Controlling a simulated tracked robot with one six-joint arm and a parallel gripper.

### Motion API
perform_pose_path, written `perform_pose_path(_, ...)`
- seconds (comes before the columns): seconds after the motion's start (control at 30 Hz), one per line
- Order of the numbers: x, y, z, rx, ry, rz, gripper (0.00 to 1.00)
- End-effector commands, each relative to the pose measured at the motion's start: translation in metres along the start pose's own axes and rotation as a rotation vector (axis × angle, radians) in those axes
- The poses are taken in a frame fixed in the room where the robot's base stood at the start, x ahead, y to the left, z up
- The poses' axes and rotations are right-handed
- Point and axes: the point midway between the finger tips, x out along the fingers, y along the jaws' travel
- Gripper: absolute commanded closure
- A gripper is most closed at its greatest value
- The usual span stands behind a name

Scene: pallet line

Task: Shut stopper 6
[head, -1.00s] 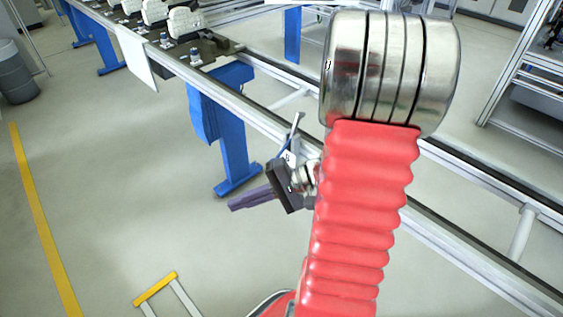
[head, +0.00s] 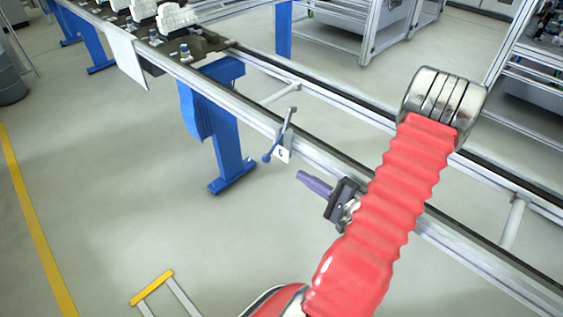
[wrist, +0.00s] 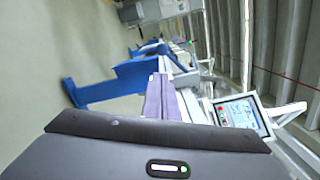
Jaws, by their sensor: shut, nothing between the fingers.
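The stopper (head: 284,133) is on the near side rail of the line, in the middle of the head view. It has a slim grey upright part and a blue lever that slants down and left to a round knob. A small white tag beside it seems to read 6. My gripper (head: 302,176) is right of the stopper and nearer to me, apart from it, with its purple fingers shut and empty. In the wrist view the shut fingers (wrist: 163,97) stick out past the dark gripper body.
Blue support legs (head: 225,135) stand under the rail left of the stopper. Pallets with white parts (head: 178,18) sit farther up the line. A yellow-topped frame (head: 152,287) stands at the lower left. A tilted screen (wrist: 243,115) shows in the wrist view.

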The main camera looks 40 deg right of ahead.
Motion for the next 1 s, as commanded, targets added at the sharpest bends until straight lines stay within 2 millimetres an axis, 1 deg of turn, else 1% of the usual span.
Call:
perform_pose_path(0.3, 0.001, 0.0, 0.0, 0.0, -0.002, 0.001, 1.0)
perform_pose_path(0.47, 0.006, 0.0, 0.001, 0.0, -0.004, 0.002, 1.0)
perform_pose_path(0.67, 0.023, 0.0, 0.002, 0.0, -0.006, 0.003, 1.0)
perform_pose_path(1.0, 0.06, 0.0, 0.002, 0.0, -0.006, 0.003, 1.0)
